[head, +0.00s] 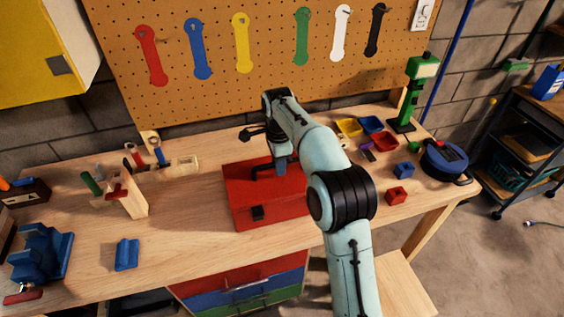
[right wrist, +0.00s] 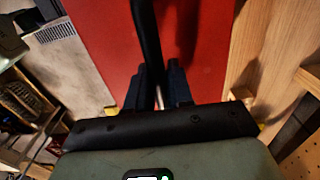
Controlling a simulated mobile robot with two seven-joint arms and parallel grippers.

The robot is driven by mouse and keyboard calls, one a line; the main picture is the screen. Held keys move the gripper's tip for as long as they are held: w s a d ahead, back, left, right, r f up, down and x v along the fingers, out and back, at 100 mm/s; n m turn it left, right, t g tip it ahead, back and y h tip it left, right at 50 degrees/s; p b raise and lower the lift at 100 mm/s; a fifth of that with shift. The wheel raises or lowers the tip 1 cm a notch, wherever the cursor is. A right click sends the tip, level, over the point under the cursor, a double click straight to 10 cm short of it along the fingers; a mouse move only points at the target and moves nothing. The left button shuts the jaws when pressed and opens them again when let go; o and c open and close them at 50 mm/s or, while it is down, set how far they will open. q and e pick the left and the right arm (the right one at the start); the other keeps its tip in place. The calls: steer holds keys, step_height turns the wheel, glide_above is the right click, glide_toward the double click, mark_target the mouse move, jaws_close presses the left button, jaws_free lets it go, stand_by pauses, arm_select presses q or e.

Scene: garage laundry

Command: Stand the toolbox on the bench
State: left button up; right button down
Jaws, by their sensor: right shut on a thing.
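The red toolbox (head: 240,190) is on the wooden bench (head: 185,235), near the middle, with a black latch (head: 257,212) on its front face. It looks upright and seems to rest on the bench top. My right gripper (head: 280,166) is over the toolbox lid, shut on its black handle (head: 262,174). In the right wrist view the dark fingers (right wrist: 160,85) close around the black handle (right wrist: 147,35) against the red toolbox (right wrist: 100,45). My right arm hides the toolbox's right side. My left gripper does not show.
A blue vise (head: 42,252), a blue block (head: 126,254) and a wooden tool holder (head: 128,198) stand on the left. Small coloured bins (head: 371,125), a red block (head: 396,196) and a blue round machine (head: 444,160) are on the right. A pegboard (head: 180,80) rises behind.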

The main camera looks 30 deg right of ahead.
steer(key=shift+w+r, duration=0.1)
steer(key=shift+w, duration=0.05)
steer(key=c, duration=1.4)
jaws_free()
steer(key=o, duration=0.4)
step_height(320, 180, up, 11)
steer(key=shift+f, duration=0.1)
steer(key=shift+r, duration=0.55)
